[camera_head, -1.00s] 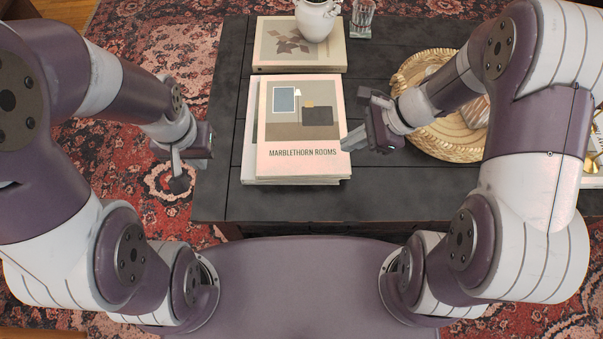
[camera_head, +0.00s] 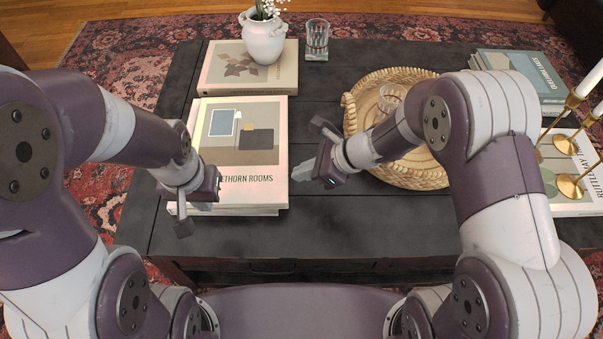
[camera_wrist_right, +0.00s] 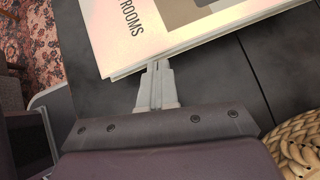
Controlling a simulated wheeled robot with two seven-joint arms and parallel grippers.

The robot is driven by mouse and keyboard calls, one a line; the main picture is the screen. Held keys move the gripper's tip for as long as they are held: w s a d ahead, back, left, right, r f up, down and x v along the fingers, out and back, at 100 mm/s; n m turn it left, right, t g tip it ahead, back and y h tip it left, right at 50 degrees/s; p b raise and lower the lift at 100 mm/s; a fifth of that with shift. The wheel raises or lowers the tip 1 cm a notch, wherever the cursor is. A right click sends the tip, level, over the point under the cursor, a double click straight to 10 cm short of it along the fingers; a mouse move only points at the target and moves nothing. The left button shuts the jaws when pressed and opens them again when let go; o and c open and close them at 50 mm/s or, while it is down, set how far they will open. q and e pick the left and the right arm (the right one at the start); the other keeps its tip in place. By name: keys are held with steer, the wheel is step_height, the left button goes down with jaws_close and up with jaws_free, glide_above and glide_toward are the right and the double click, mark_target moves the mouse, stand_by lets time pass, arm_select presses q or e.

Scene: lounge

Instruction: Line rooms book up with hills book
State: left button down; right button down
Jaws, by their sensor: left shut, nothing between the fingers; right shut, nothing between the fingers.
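The rooms book (camera_head: 238,178), a pale pink cover reading "...ETHORN ROOMS", lies flat on top of another book (camera_head: 191,112), whose pale edge shows along the left. I cannot read the lower book's title, so I cannot tell whether it is the hills book. My left gripper (camera_head: 184,224) is shut at the stack's lower left corner and hides part of it. My right gripper (camera_head: 303,172) is shut and empty just right of the rooms book. In the right wrist view its fingertips (camera_wrist_right: 158,70) are at the book's edge (camera_wrist_right: 185,45); contact is unclear.
A woven tray (camera_head: 430,178) is right of my right gripper. Books (camera_head: 535,75) and brass candlesticks (camera_head: 568,187) are far right. The front table strip is clear.

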steer(key=shift+a, duration=0.25)
steer(key=shift+w+a, duration=0.15)
steer(key=shift+a, duration=0.45)
steer(key=shift+w+a, duration=0.15)
steer(key=shift+a, duration=0.45)
steer(key=shift+d, duration=0.1)
